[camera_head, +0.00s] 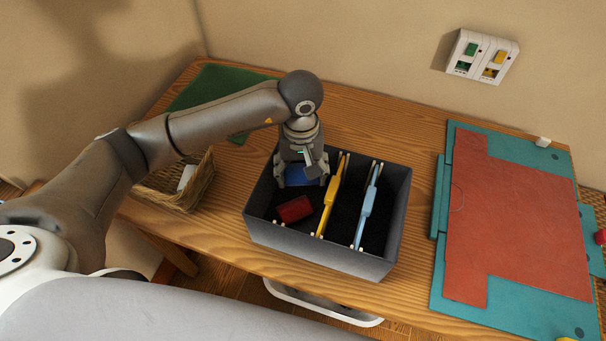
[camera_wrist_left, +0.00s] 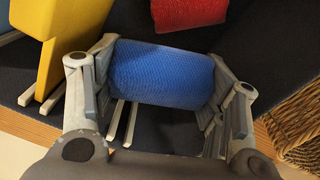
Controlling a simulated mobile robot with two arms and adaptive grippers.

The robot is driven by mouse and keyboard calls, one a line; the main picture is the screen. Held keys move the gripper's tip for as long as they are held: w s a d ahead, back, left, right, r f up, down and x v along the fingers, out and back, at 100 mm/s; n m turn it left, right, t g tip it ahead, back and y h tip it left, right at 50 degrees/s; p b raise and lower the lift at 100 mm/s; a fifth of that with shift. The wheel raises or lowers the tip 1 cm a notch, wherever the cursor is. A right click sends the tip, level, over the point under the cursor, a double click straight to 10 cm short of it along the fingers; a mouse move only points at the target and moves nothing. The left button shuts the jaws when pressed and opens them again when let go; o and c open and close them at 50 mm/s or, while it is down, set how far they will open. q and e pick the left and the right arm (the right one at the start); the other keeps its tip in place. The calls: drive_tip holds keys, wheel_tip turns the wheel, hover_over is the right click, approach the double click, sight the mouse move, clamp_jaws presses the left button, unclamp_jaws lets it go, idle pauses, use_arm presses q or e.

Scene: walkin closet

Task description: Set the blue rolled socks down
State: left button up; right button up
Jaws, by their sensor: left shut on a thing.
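The blue rolled socks (camera_wrist_left: 162,75) are between the fingers of my left gripper (camera_wrist_left: 160,85) in the left wrist view. A small part of the blue roll shows under the gripper (camera_head: 301,176) in the head view. The gripper is shut on the roll, pointing down inside the left compartment of a grey box (camera_head: 318,251). Whether the roll touches the box floor cannot be told. A red roll (camera_head: 294,209) lies in the same compartment, nearer the front, apart from the blue one. My right gripper is not in view.
A yellow divider (camera_head: 331,200) and a light blue divider (camera_head: 367,205) split the box. A wicker basket (camera_head: 180,194) stands left of it. A teal and red board (camera_head: 520,220) lies at the right. A green mat (camera_head: 205,88) lies at the back left.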

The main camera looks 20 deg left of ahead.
sight(303, 180)
use_arm(q)
drive_tip(key=shift+w+d+f, duration=0.1)
drive_tip(key=shift+w+f, duration=0.2)
drive_tip(key=shift+f, duration=0.15)
drive_tip(key=shift+f+p, duration=0.75)
drive_tip(key=shift+f, duration=0.2)
drive_tip(key=shift+w+f, duration=0.1)
drive_tip(key=shift+f, duration=0.55)
drive_tip(key=shift+f, duration=0.3)
drive_tip(key=o, duration=0.5)
drive_tip(key=shift+r, duration=0.1)
drive_tip(key=shift+o, duration=0.2)
